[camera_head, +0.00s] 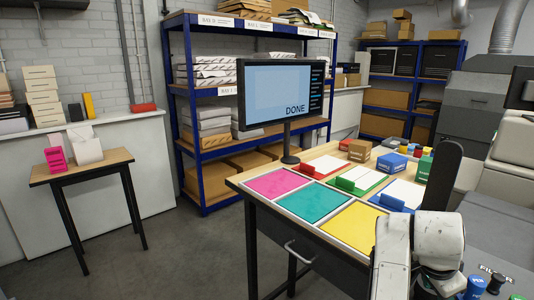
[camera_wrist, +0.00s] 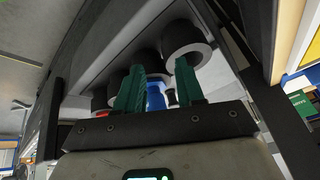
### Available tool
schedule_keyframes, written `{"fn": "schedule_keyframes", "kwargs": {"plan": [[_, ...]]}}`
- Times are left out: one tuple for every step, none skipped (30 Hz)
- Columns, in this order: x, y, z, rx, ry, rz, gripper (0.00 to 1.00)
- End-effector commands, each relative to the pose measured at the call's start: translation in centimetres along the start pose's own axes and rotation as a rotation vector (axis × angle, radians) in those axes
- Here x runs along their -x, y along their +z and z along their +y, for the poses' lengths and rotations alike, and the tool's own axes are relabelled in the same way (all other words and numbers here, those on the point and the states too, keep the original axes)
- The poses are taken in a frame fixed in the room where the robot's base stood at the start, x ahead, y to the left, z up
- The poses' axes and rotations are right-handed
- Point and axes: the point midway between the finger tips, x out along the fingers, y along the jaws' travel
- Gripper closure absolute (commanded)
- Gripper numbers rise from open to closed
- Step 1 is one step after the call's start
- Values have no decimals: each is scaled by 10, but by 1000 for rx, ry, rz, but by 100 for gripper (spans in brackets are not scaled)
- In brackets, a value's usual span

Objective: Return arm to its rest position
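My gripper (camera_wrist: 160,78) shows in the wrist view with its two green fingers apart. A blue cylinder and dark round-ended objects (camera_wrist: 182,38) show beyond and between the fingers; I see nothing held. In the head view my white and grey arm (camera_head: 432,240) is at the lower right, bent beside the worktable (camera_head: 312,254).
The worktable carries pink, teal and yellow squares (camera_head: 352,228), sample boxes (camera_head: 360,150) and a monitor reading DONE (camera_head: 280,92). Blue and black knobs (camera_head: 475,287) are close to my arm. A small side table (camera_head: 82,166) stands left; the floor between is clear.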

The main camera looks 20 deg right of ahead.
Motion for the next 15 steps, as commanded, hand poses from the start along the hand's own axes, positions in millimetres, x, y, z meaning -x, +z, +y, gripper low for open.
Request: {"fn": "schedule_keyframes", "kwargs": {"plan": [[-10,8,10,91,-7,15,62],[-14,13,13,148,-15,19,62],[-20,20,19,222,-25,23,62],[-25,25,23,278,-32,24,62],[-29,31,28,335,-39,26,62],[-34,40,35,414,-50,25,62],[-39,47,40,474,-56,23,62],[-43,54,46,536,-65,19,62],[-49,65,55,620,-74,12,62],[-53,74,62,682,-82,5,62],[-57,82,69,744,-90,-3,62],[-62,94,80,828,-102,-17,62],[-65,103,88,891,-111,-28,62],[-68,113,97,953,-121,-42,62],[-72,126,110,1034,-134,-63,62]]}}
